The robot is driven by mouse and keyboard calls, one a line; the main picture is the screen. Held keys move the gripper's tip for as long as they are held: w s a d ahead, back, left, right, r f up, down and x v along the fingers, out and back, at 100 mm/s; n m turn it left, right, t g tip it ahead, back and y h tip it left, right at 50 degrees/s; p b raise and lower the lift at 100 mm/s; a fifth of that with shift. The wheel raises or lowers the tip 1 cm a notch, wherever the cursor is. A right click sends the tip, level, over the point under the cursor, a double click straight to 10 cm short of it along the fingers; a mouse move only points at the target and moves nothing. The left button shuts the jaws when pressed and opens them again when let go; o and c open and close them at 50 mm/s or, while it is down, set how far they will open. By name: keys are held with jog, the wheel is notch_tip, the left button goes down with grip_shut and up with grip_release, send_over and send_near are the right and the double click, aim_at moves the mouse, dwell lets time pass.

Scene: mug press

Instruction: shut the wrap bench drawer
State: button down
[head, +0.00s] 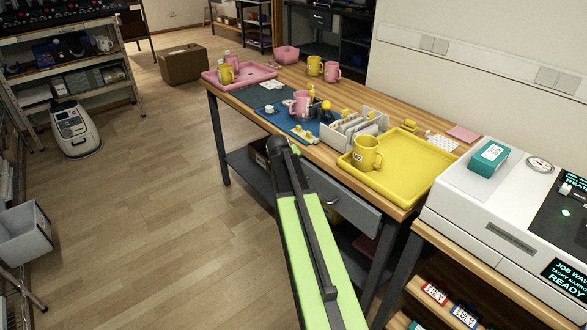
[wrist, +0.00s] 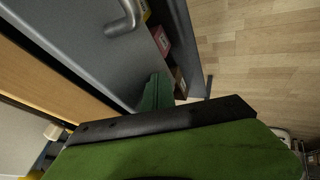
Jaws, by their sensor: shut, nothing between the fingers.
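The wrap bench (head: 232,100) has a wooden top and dark legs. Its grey drawer (head: 346,207) is under the front edge toward the right, with a metal handle (head: 333,201). The grey drawer front (wrist: 75,45) and curved handle (wrist: 123,20) also show in the wrist view, just below the wooden edge. I cannot tell how far the drawer stands out. In the head view my gripper (head: 279,150) is at the bench front.
A yellow tray (head: 422,159) with a yellow mug (head: 367,153) is on the bench top above the drawer. Small boxes (wrist: 160,40) lie on the low shelf. A white machine (head: 492,215) stands at right. The floor (head: 160,190) left of the bench is clear.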

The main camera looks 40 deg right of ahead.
jog(key=shift+w+a, duration=0.15)
jog(key=shift+a, duration=0.05)
